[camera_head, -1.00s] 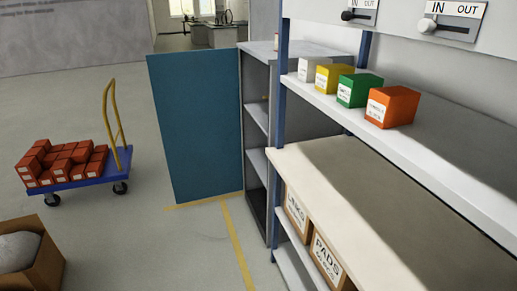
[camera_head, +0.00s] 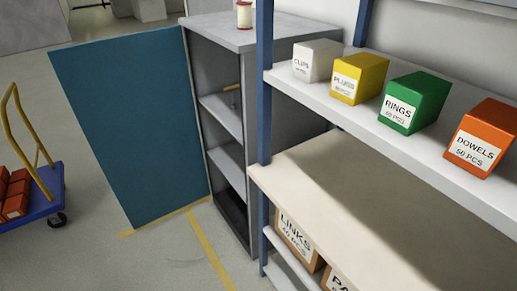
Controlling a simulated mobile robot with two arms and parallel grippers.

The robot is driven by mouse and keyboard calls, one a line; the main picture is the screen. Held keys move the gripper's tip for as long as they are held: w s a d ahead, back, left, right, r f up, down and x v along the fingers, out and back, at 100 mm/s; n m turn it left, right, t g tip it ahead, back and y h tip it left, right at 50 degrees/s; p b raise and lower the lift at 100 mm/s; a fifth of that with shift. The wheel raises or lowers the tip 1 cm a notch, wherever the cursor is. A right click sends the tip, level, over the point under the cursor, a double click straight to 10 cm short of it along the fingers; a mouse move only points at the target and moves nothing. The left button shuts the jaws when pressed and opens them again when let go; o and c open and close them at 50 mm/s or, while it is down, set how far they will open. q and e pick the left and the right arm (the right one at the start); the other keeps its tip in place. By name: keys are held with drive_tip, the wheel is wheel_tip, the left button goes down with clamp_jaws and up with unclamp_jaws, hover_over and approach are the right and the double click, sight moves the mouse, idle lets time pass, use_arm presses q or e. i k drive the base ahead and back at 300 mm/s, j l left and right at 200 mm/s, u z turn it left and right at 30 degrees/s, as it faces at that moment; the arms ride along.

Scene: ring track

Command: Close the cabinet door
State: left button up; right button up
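A grey cabinet (camera_head: 224,38) stands behind the near shelf rack, left of centre. Its blue-teal door (camera_head: 130,125) is swung wide open to the left, hinged at the cabinet's left front edge. The open front shows grey inner shelves (camera_head: 222,115) and a small yellowish item (camera_head: 231,88) on one of them. A small jar (camera_head: 244,14) with a red band stands on the cabinet top. Neither of my grippers shows in the view.
A blue cart (camera_head: 40,207) with red boxes stands at left. Yellow lines (camera_head: 207,247) mark the clear floor before the cabinet.

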sight(130, 96)
drive_tip(key=j+z, duration=0.2)
drive_tip(key=j, duration=0.5)
drive_tip(key=j+z, duration=0.2)
drive_tip(key=j, duration=0.45)
drive_tip(key=i+j+u, duration=0.45)
drive_tip(key=i+j, duration=0.2)
drive_tip(key=j, duration=0.3)
drive_tip(key=i+j+u, duration=0.45)
drive_tip(key=i+j, duration=0.25)
drive_tip(key=i, duration=0.05)
